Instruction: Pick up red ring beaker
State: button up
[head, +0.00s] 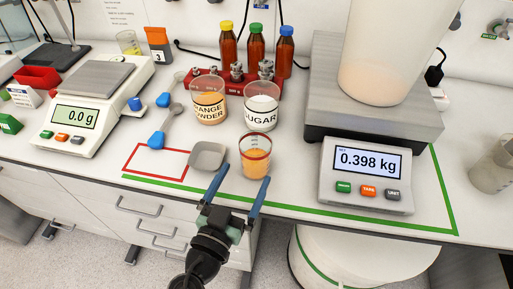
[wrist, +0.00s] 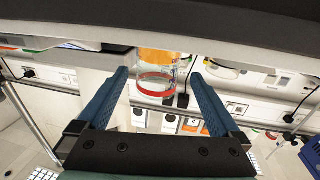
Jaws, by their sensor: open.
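The red ring beaker (head: 255,159) is a clear beaker with orange liquid and a red band near its rim. It stands upright on the white bench near the front edge. My gripper (head: 244,176) is open and empty, in front of the bench edge, with its two blue fingers pointing at the beaker. The beaker appears just beyond the fingertips, and no contact shows.
A grey weighing dish (head: 208,156) stands close left of the beaker. Orange powder (head: 209,108) and sugar (head: 261,119) beakers stand behind. A large scale reading 0.398 kg (head: 366,176) is at right, bearing a big container (head: 385,50). A smaller scale (head: 90,105) is at left.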

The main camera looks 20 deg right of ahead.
aim_at(256, 155)
jog(key=p+x, duration=0.2)
jog(key=x, duration=0.5)
jog(key=shift+w+d+f, duration=0.1)
jog(key=shift+d+f, duration=0.05)
jog(key=shift+d, duration=0.05)
jog(key=c, duration=1.4)
